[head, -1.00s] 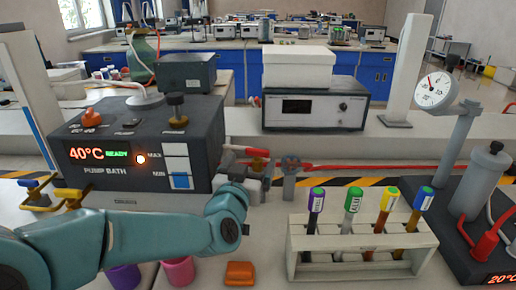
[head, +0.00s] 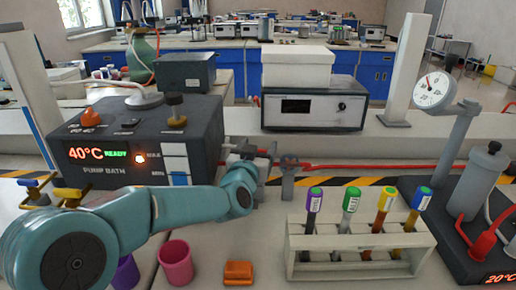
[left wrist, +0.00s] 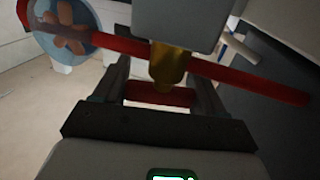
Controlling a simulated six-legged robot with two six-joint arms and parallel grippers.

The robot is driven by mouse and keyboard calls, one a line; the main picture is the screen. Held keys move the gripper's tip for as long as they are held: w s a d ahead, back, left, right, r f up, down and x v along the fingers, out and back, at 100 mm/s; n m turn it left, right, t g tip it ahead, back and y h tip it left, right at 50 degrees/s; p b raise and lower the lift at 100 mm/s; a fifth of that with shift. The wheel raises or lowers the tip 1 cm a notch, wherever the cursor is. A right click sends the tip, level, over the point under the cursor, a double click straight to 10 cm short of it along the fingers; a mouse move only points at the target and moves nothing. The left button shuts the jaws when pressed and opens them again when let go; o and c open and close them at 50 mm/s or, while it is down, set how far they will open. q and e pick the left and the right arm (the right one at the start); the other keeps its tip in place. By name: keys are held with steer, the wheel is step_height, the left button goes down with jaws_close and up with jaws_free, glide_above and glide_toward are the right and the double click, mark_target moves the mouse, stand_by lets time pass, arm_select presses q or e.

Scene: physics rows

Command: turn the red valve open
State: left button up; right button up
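The red valve's handle showed near the pump bath's right side a moment ago; in the head view it is now mostly hidden by my left gripper (head: 254,149). In the left wrist view a red bar (left wrist: 250,80) runs across, behind a brass fitting (left wrist: 168,66). A short red piece (left wrist: 160,95) lies below the fitting, between the two dark fingers of my left gripper (left wrist: 160,88). The fingers stand wide apart on either side of it; whether they touch it is unclear. My right gripper is not in view.
The pump bath (head: 130,150) with its "40°C READY" display stands left of the valve. A test tube rack (head: 355,270) stands in front right. A magenta cup (head: 176,265) and an orange block (head: 238,272) sit nearby.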

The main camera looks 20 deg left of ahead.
arm_select(q)
steer(key=shift+r+n+y+p, duration=0.15)
steer(key=shift+n+y+p, duration=0.35)
steer(key=shift+y+p, duration=0.35)
steer(key=shift+r+n+y+p, duration=0.15)
steer(key=shift+n+y+p, duration=0.35)
steer(key=shift+y+p, duration=0.35)
steer(key=shift+a+f+n+g+y+p, duration=0.2)
steer(key=shift+n+g+y+p, duration=0.15)
steer(key=shift+n+y, duration=0.2)
steer(key=o, duration=1)
steer(key=shift+c, duration=0.2)
steer(key=shift+f, duration=0.1)
steer(key=shift+s, duration=0.15)
steer(key=v, duration=1.6)
steer(key=shift+b, duration=0.3)
